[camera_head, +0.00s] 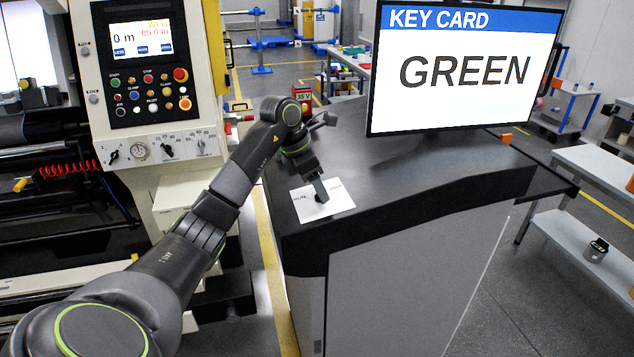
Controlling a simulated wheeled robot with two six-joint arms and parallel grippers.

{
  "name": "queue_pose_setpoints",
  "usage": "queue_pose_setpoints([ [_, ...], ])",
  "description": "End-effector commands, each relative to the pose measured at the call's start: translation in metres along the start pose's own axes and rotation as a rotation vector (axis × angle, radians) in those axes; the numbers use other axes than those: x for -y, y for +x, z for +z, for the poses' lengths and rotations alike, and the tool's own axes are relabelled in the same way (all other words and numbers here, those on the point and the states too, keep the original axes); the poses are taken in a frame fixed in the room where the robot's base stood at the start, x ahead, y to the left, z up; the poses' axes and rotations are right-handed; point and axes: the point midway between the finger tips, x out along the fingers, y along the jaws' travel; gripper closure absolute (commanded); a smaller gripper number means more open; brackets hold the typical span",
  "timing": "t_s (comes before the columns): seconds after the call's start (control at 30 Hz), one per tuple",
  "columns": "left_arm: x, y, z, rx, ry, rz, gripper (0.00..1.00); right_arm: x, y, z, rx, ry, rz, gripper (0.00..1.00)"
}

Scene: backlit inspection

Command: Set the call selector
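The call selector looks to be a white plate (341,202) lying on the dark counter, with small black lettering at its left and upper right that is too small to read surely. A small dark part, perhaps its knob, shows at the plate's middle under my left gripper (320,190). My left gripper points down, with its tip at or just above that part. The gripper hides much of the knob, so touch, knob angle and finger opening cannot be told. A screen (465,68) on the counter reads KEY CARD and GREEN. My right gripper is not in view.
The dark counter top (430,165) is clear right of the plate. A machine control panel (143,65) with a display, buttons and knobs stands at the left. A small red box marked 35 V (302,96) sits behind my wrist. A grey bench (600,170) stands at right.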

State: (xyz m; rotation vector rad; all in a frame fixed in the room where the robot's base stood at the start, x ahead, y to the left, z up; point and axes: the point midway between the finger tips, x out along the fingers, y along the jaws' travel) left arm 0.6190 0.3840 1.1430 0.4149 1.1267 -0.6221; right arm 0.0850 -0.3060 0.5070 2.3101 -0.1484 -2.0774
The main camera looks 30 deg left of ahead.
Motion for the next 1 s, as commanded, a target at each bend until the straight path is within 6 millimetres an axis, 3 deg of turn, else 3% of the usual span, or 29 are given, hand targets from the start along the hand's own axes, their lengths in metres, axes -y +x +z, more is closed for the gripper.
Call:
queue_pose_setpoints([
  [0.13,0.0,0.0,0.0,0.0,0.0,0.001,0.65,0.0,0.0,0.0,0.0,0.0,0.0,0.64],
  [0.53,0.0,0.001,0.0,0.001,-0.079,0.021,0.65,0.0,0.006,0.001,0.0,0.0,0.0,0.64],
  [1.0,0.001,0.0,0.001,0.003,-0.465,0.113,0.65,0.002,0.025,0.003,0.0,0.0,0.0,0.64],
])
